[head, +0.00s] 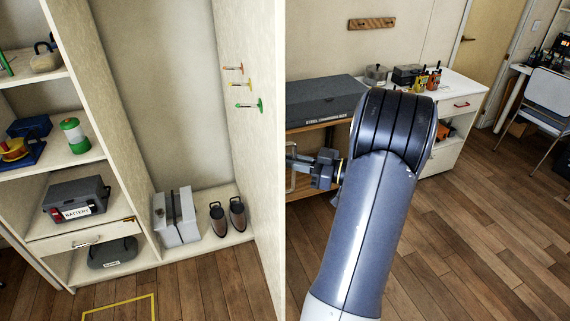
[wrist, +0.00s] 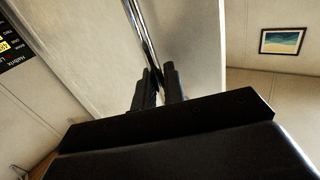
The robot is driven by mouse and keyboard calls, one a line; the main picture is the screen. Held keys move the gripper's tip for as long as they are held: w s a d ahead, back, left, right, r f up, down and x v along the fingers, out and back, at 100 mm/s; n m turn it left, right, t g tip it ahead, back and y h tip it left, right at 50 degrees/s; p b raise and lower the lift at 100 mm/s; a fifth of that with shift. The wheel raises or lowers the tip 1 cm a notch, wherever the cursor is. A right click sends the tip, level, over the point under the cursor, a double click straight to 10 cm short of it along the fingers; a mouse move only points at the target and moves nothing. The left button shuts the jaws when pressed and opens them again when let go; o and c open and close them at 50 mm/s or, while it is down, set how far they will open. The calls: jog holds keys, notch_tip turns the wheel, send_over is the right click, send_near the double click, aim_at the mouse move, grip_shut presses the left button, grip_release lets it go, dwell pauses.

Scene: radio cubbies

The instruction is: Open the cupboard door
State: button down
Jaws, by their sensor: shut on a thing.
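The cupboard door (head: 268,190) stands swung out from the tall cupboard (head: 170,60), seen nearly edge-on, with its inner face to the left. Its pale face also shows in the wrist view (wrist: 95,60). A long metal bar handle (wrist: 143,35) runs along the door there. My gripper (wrist: 160,78) is shut on this handle, with one dark finger on each side. In the head view my gripper (head: 308,160) is at the outer, right side of the door; its fingertips are partly hidden by the door's edge.
The open compartment holds a grey case (head: 178,222) and a pair of shoes (head: 228,215). Shelves to the left hold a battery box (head: 75,200) and other items. A dark grey box (head: 322,98) lies on a bench behind my arm. Wooden floor (head: 480,220) is clear at right.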

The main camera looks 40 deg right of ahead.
jog(key=shift+s+d+r, duration=0.1)
jog(key=shift+s+d, duration=0.1)
jog(key=shift+d, duration=0.65)
jog(key=c, duration=1.6)
grip_release()
jog(key=shift+c, duration=0.2)
jog(key=b+v, duration=0.2)
jog(key=v, duration=0.8)
jog(key=shift+s+d, duration=0.25)
jog(key=shift+s, duration=0.05)
jog(key=shift+w, duration=0.1)
jog(key=p+x, duration=0.2)
jog(key=x, duration=0.8)
jog(key=shift+w+a, duration=0.25)
jog(key=shift+a, duration=0.05)
